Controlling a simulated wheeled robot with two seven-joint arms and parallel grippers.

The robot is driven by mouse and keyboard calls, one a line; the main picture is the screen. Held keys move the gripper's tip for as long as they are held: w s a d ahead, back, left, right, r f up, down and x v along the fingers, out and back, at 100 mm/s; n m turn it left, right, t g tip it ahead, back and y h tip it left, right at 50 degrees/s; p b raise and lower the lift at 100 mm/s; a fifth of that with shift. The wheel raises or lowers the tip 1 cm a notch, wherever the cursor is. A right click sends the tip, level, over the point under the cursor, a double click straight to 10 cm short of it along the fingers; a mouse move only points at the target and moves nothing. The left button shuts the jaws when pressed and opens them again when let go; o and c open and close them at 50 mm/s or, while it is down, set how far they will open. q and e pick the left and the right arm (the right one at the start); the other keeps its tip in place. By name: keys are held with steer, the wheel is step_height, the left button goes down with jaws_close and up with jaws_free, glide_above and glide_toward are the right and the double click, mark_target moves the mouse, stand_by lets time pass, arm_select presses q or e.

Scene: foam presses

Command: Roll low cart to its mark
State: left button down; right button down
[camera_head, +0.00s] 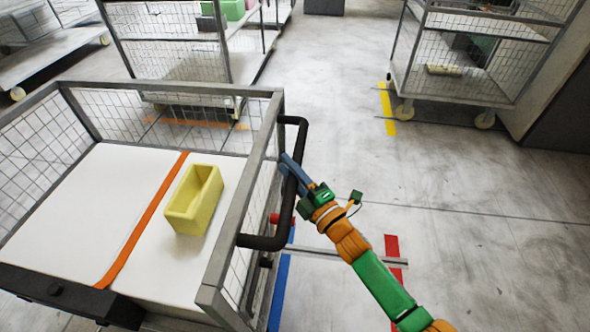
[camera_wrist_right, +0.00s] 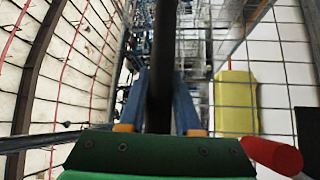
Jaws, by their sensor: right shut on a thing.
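The low cart (camera_head: 215,285) stands at the left of the head view, with grey frame, mesh sides and a white deck crossed by an orange stripe. Its black push handle (camera_head: 287,205) sticks out on the right side. My right gripper (camera_head: 293,172) is shut on the handle; in the right wrist view the dark handle bar (camera_wrist_right: 161,60) runs between the blue fingers. A yellow open foam box (camera_head: 195,200) lies on the deck. A blue floor strip (camera_head: 278,295) lies beside the cart, and a red strip (camera_head: 393,265) is farther right. My left gripper is not in view.
A tall mesh cart (camera_head: 180,45) stands close behind the low cart, near an orange floor strip (camera_head: 190,122). Another tall cart (camera_head: 450,90) stands back right by a yellow strip (camera_head: 387,110). The floor between and at right is clear.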

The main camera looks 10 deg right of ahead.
steer(key=shift+a+f, duration=0.25)
steer(key=shift+f, duration=0.25)
steer(key=c, duration=0.8)
jaws_free()
steer(key=shift+o, duration=1)
steer(key=shift+a+r, duration=0.1)
steer(key=shift+r, duration=0.2)
steer(key=v, duration=0.7)
steer(key=shift+f, duration=0.1)
